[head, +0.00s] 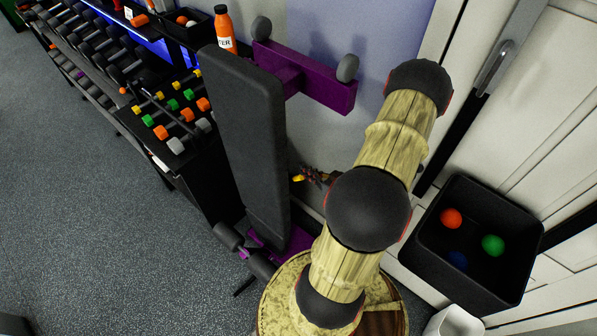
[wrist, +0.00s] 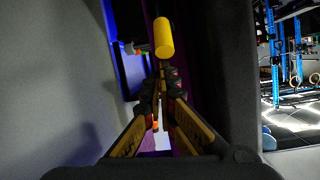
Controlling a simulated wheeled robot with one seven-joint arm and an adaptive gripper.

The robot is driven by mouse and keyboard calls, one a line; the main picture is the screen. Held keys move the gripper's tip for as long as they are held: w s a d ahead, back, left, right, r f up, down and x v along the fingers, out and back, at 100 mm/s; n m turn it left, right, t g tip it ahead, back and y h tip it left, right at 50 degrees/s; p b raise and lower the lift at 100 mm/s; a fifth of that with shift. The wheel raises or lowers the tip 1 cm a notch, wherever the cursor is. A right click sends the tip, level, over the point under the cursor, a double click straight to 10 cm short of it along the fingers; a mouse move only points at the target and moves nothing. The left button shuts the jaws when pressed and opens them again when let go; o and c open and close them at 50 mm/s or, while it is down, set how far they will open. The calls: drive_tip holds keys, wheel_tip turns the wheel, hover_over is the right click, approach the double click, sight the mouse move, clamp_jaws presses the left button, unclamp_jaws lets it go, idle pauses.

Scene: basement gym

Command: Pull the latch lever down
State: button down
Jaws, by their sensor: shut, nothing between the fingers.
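A yellow cylindrical grip (wrist: 164,38), which looks like the end of the latch lever, shows at the top middle of the wrist view. In the head view it is a small yellow spot (head: 298,178) beside the bench's black backrest. My gripper (wrist: 161,75) is shut and empty, its fingertips just below the yellow grip in the wrist picture. I cannot tell whether they touch it. In the head view my gripper (head: 318,177) is small, just right of the yellow grip and partly behind my arm. The rest of the lever is hidden.
The black backrest (head: 245,140) on a purple frame (head: 318,84) stands close left of my gripper; the pale wall is on the other side. A black bin (head: 421,255) with coloured balls stands right of my arm. Dumbbell racks (head: 90,50) are at the left.

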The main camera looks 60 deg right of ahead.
drive_tip(key=s+f+t+b, duration=0.2)
drive_tip(key=s+f+b, duration=0.4)
drive_tip(key=f, duration=0.3)
drive_tip(key=shift+s+a+f+t+b, duration=0.35)
drive_tip(key=shift+a+f+t+b, duration=0.1)
drive_tip(key=shift+b, duration=0.4)
drive_tip(key=shift+r, duration=0.2)
wheel_tip(320, 180, up, 10)
drive_tip(key=shift+d, duration=0.1)
idle(0.7)
